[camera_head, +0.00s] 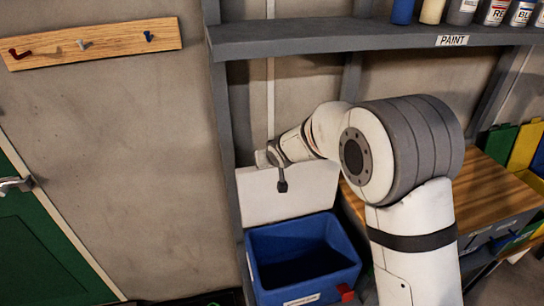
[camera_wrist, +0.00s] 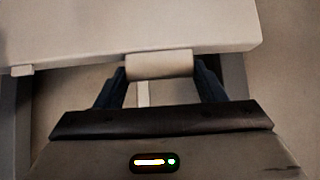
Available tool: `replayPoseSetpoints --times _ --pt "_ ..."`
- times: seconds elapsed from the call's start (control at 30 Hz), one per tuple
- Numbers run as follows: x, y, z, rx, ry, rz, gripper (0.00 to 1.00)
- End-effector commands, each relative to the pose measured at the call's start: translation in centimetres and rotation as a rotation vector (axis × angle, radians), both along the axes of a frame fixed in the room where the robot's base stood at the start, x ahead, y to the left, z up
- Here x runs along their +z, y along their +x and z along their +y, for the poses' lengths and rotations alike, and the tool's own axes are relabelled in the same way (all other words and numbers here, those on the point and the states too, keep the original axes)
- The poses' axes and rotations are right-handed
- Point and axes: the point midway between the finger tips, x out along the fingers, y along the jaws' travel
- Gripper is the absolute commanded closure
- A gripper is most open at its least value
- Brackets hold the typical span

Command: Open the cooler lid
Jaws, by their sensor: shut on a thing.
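The blue cooler (camera_head: 262,250) stands under the shelf with its inside visible. Its white lid (camera_head: 285,198) is raised about upright at the cooler's back edge. In the wrist view the pale lid (camera_wrist: 110,35) fills the top, with a light handle (camera_wrist: 160,66) on its edge. My gripper (camera_head: 265,158) is at the lid's upper edge in the head view. In the wrist view its dark fingers (camera_wrist: 160,80) are on either side of the handle, shut on it. The exact finger contact is partly hidden.
A grey shelf (camera_head: 340,38) labelled PAINT, with several cans, runs above my arm. A wooden-topped bench (camera_head: 490,190) stands right of the cooler. A green door (camera_head: 45,240) and a hook rack (camera_head: 95,43) are at left. The wall between door and cooler is bare.

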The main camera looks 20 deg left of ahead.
Motion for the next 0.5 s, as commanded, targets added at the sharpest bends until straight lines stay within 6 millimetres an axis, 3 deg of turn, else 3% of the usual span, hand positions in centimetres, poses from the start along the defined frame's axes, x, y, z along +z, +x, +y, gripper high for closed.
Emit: replayPoseSetpoints --times 0.37,0.4,0.5 --pt "0.29 -0.21 0.31 0.005 -0.001 0.0 0.78" --pt "0.3 -0.24 0.33 0.005 -0.001 0.0 0.35" --pt "0.26 -0.33 0.4 0.007 -0.001 -0.001 0.27"
